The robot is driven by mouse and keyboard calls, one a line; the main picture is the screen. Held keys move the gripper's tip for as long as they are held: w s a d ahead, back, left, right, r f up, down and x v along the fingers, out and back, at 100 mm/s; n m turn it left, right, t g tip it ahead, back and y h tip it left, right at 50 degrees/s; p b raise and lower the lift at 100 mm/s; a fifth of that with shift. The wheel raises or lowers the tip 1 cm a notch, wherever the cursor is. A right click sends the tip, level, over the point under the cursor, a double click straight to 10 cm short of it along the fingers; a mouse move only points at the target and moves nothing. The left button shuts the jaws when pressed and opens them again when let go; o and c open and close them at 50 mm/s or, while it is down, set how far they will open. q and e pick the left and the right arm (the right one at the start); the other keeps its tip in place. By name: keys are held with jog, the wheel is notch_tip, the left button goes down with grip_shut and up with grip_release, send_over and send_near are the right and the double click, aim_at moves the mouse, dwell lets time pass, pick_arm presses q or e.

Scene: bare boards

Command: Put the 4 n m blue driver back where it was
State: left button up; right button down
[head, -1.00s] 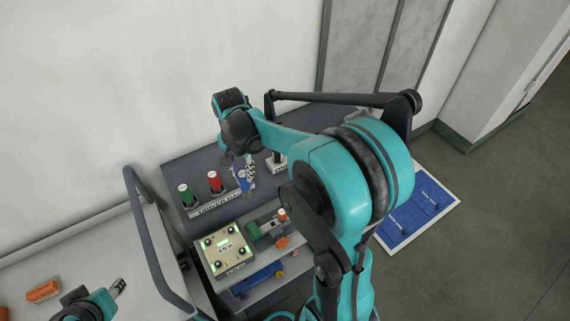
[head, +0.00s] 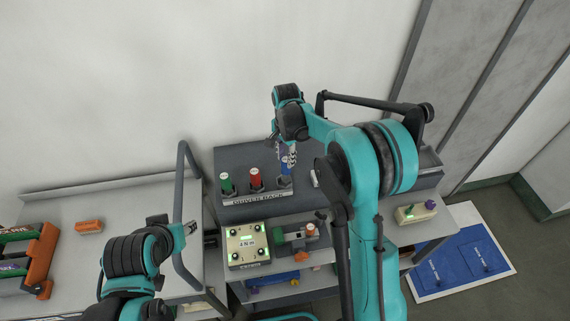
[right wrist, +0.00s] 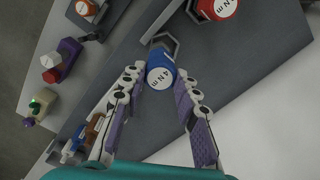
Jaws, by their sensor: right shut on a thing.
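The blue driver (head: 287,167), its cap marked 4 N m, is upright at the right-hand place of the driver rack (head: 240,203). It also shows in the right wrist view (right wrist: 159,76). My right gripper (right wrist: 158,82) is shut on it from above, one finger on each side. A grey hex-shaped holder (right wrist: 165,40) shows just beyond the driver. I cannot tell whether the driver's lower end is inside it. My left gripper (head: 190,228) is low at the left, apart from the rack; its opening is too small to judge.
A green driver (head: 226,184) and a red driver (head: 256,179) stand in the rack left of the blue one.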

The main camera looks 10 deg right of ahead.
aim_at(286, 170)
jog(key=shift+w+a+f, duration=0.3)
jog(key=shift+w+f, duration=0.05)
jog(key=shift+w, duration=0.05)
jog(key=shift+f, duration=1.95)
jog(key=shift+f+b, duration=0.15)
jog(key=shift+b, duration=0.15)
jog(key=c, duration=1.1)
grip_release()
jog(key=shift+c, duration=0.2)
